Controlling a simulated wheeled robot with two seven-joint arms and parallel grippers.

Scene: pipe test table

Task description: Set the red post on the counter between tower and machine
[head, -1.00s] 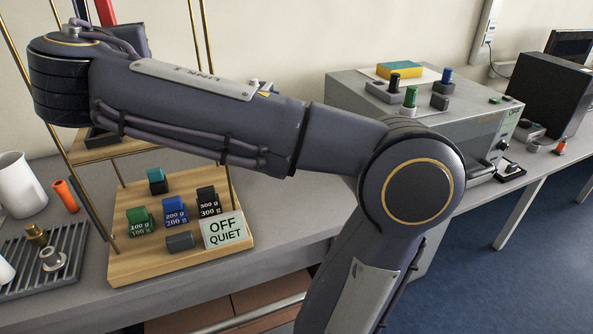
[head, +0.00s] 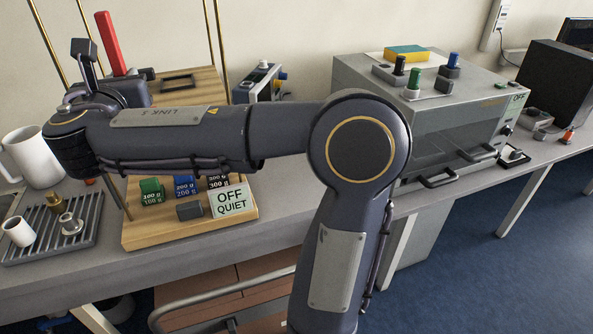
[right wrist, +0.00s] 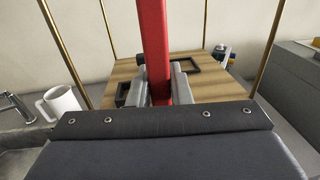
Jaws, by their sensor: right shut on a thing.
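The red post (head: 109,44) stands nearly upright in my right gripper (head: 112,82), at the left of the head view. In the right wrist view the red post (right wrist: 155,45) rises between the fingers of the right gripper (right wrist: 160,88), which are shut on it. The tower (head: 190,86), with wooden shelves and brass rods, is behind the gripper and my forearm; its shelf carries a dark square frame. The machine (head: 440,135) is a grey box at right. The counter (head: 278,185) between them is partly covered by my arm. My left gripper is not in view.
Weight blocks and an OFF QUIET sign (head: 229,202) stand on the tower's base. A small device (head: 259,83) with coloured knobs sits at the back between tower and machine. A white mug (head: 34,158) and a grey rack (head: 85,220) are at left.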

